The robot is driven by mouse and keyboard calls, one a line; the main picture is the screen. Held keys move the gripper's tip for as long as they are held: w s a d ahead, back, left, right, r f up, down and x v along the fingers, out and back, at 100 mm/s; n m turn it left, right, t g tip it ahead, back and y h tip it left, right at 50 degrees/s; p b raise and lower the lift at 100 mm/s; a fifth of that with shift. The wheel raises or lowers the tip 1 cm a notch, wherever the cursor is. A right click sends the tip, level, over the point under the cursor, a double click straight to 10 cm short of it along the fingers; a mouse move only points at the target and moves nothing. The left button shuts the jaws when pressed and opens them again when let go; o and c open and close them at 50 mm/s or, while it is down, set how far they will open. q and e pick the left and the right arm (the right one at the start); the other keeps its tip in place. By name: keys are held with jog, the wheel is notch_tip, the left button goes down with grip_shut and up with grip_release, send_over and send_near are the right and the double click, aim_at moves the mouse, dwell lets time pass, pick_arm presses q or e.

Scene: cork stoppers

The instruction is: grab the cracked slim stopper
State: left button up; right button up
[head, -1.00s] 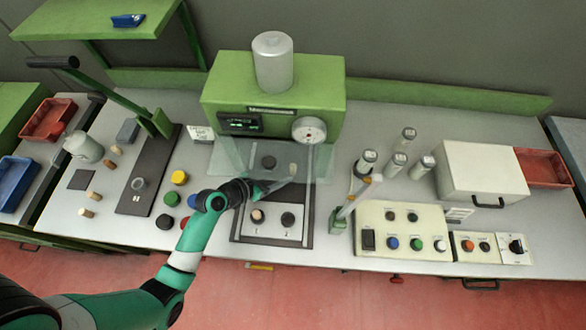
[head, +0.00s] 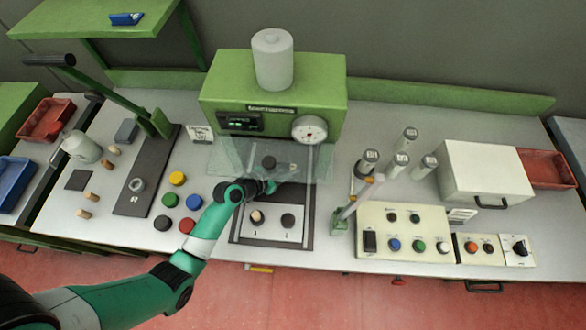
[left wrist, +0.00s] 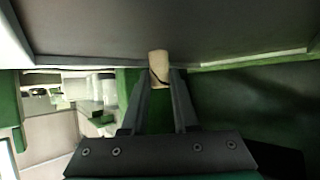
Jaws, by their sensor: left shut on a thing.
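My left gripper (head: 279,179) reaches in under the clear shield of the green machine. In the left wrist view its fingers (left wrist: 160,92) are shut on a slim pale cork stopper (left wrist: 158,64), which has a dark crack line across it. In the head view this stopper (head: 293,168) is small and blurred behind the shield. Several other cork stoppers lie on the left of the bench, such as one tan stopper (head: 92,197). Another stopper (head: 256,216) stands on the plate in front of the machine. My right gripper is not in view.
The green machine (head: 222,92) with its clear shield (head: 235,160) stands above and around the left gripper. Coloured round buttons (head: 177,179) lie left of the forearm. A stand with silver tubes (head: 369,160) and a control panel (head: 380,225) are to the right.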

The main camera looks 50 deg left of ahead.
pick_arm(q)
grip_shut()
jog(key=shift+s+d+r+p, duration=0.25)
jog(key=shift+s+r+p, duration=0.05)
jog(key=shift+r+p, duration=0.1)
jog(key=s+d+r+p, duration=0.4)
jog(key=s+d+r, duration=0.3)
jog(key=s, duration=0.3)
jog(key=shift+d+p, duration=0.4)
jog(key=shift+d, duration=0.5)
